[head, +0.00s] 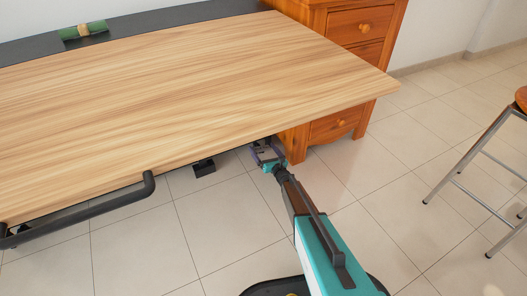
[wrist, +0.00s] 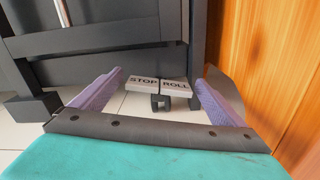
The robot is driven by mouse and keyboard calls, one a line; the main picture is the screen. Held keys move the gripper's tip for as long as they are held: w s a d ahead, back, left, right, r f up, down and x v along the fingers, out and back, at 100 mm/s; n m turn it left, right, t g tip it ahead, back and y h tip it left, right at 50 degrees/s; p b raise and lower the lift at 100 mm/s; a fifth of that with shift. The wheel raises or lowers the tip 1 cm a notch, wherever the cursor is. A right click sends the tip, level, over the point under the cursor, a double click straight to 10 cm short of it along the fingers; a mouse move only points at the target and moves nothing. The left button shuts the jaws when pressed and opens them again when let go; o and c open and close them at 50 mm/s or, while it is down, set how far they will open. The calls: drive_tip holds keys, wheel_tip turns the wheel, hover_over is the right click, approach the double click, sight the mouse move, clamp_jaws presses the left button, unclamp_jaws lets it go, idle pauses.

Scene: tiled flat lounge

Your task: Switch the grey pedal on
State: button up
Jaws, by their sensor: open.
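The grey pedal shows in the wrist view as two light grey plates side by side, the left marked STOP (wrist: 142,84) and the right marked ROLL (wrist: 175,87). A small dark caster-like part (wrist: 161,103) sits below them. I cannot tell which plate is pressed down. My gripper (head: 264,151) is low at the table's far right edge in the head view. In the wrist view its two purple fingers (wrist: 160,80) are spread wide and empty, with the plates seen between them, apart from both. The pedal is hidden in the head view.
The wood-topped table (head: 170,85) overhangs close to my gripper. Its dark frame (wrist: 90,50) stands behind and left of the pedal, with a black foot (head: 204,167). An orange wooden drawer unit (head: 345,28) is close on the right. A stool (head: 480,160) stands farther right; open tiled floor lies between.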

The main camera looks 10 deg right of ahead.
drive_tip(key=c, duration=1)
drive_tip(key=shift+c, duration=0.2)
drive_tip(key=shift+s+a+f+n+b, duration=0.1)
drive_tip(key=shift+n+b, duration=0.45)
drive_tip(key=shift+n, duration=0.25)
drive_tip(key=shift+s+a+n+b, duration=0.1)
drive_tip(key=shift+n+b, duration=0.45)
drive_tip(key=shift+n, duration=0.25)
drive_tip(key=shift+a+n+b, duration=0.1)
drive_tip(key=shift+n+b, duration=0.6)
drive_tip(key=shift+n, duration=0.4)
drive_tip(key=o, duration=1)
